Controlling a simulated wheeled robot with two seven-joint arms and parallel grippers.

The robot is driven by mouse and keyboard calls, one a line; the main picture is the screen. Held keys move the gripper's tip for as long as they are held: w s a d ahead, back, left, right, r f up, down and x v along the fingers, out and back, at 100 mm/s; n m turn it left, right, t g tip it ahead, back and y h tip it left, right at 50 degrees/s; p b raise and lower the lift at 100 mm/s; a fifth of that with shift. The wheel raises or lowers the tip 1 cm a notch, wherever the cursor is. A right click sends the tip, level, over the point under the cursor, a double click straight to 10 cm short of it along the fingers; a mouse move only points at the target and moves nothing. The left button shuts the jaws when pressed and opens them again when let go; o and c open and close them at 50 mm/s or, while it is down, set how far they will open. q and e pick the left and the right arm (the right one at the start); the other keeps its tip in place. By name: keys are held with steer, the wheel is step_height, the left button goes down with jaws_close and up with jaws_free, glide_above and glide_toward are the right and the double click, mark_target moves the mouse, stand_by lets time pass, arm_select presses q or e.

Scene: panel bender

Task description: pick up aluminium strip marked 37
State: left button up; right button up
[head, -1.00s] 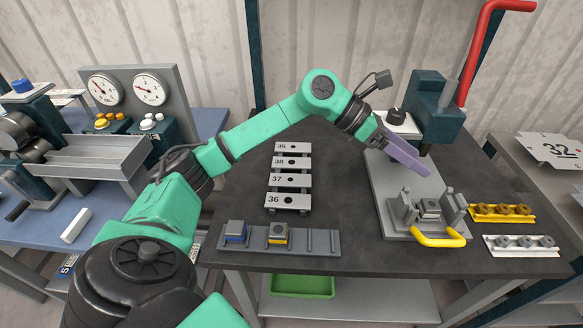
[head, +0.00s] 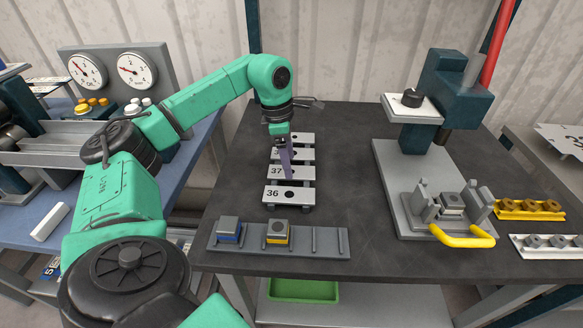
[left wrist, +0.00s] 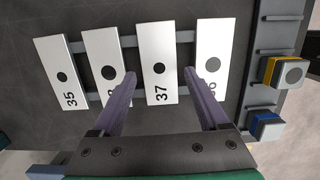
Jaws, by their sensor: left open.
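The aluminium strip marked 37 (head: 276,172) lies on dark rails on the table, between the strips marked 38 and 36 (head: 288,195). It is a pale plate with a dark round hole. In the left wrist view, strip 37 (left wrist: 157,77) lies between my two purple fingers, with its number toward the gripper. My left gripper (head: 287,170) is open and empty, above the strips. In the left wrist view, the fingers (left wrist: 160,80) partly cover strip 38 (left wrist: 103,55) and strip 36 (left wrist: 211,60). My right gripper is not in view.
Strip 35 (left wrist: 62,72) lies at the far end of the row. A grey rack (head: 325,243) with a blue-based and a yellow-based block stands in front. A press (head: 455,85) and a yellow-handled fixture (head: 450,207) stand to the right.

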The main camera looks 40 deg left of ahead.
arm_select(q)
steer(key=shift+w+d+f, duration=0.1)
steer(key=shift+f, duration=0.9)
steer(key=shift+f, duration=0.2)
steer(key=c, duration=1.2)
